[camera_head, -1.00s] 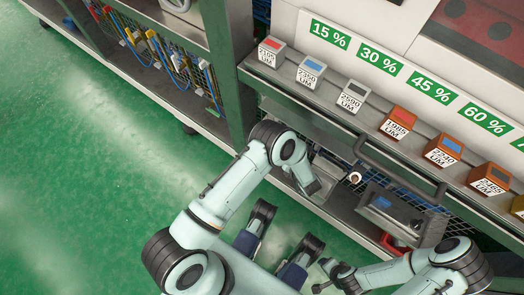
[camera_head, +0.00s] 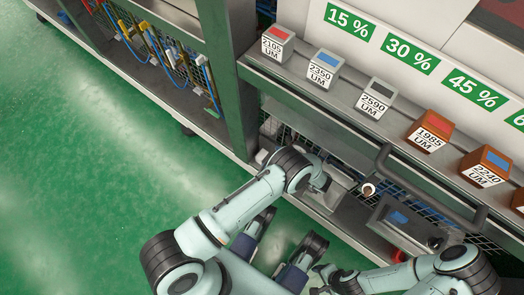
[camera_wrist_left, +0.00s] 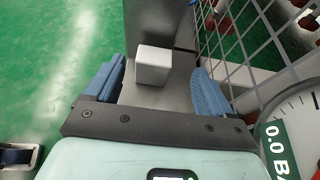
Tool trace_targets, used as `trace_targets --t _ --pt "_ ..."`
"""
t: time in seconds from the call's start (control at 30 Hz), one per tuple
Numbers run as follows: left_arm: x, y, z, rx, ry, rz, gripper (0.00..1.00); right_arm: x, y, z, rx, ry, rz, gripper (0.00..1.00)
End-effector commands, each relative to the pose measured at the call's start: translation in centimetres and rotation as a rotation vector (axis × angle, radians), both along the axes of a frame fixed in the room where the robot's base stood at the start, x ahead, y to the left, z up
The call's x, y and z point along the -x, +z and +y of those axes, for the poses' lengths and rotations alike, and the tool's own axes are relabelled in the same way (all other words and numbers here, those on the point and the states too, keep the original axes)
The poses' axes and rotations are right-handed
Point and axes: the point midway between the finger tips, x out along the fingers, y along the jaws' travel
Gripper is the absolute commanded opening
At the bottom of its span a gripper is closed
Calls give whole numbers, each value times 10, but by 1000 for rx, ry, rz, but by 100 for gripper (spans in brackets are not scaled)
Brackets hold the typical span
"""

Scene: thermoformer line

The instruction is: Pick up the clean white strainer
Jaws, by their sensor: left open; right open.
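A plain white block (camera_wrist_left: 153,65), which fits the clean white strainer by colour, stands on a grey metal surface in the left wrist view. No label shows on its visible faces. My left gripper (camera_wrist_left: 159,72) is open, with one blue finger on each side of the block and visible gaps on both sides. In the head view, my left gripper (camera_head: 322,182) is over the lower shelf, its fingers mostly hidden by my wrist. My right gripper (camera_head: 318,279) is open and empty at the bottom, away from the block.
Labelled blocks in grey (camera_head: 324,66) and orange (camera_head: 430,132) line the upper ledge. A dark handle bar (camera_head: 430,195) juts out before the shelf. Wire mesh (camera_wrist_left: 255,35) and a gauge (camera_wrist_left: 298,112) stand close right of my left gripper. Green floor (camera_head: 80,180) is open at left.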

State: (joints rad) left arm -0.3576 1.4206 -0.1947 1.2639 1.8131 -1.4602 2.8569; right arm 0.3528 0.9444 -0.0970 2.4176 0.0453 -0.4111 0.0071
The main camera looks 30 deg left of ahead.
Motion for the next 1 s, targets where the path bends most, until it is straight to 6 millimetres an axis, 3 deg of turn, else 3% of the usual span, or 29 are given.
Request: trace_targets --t 0.27,0.6,0.8,0.83,1.0 --pt "0 -8 17 -1 0 1 83 1 0 0 0 0 3 66" --pt "2 -26 57 -1 -1 0 83 7 -3 -1 -1 -2 25 66" --pt "2 -27 58 0 -2 -1 83 8 -3 -1 -1 -2 27 66" --pt "2 -27 58 0 -2 -1 80 8 -3 -1 -1 -2 27 66" --pt "2 -27 58 0 -2 -1 27 8 -3 -1 -2 -3 26 66"
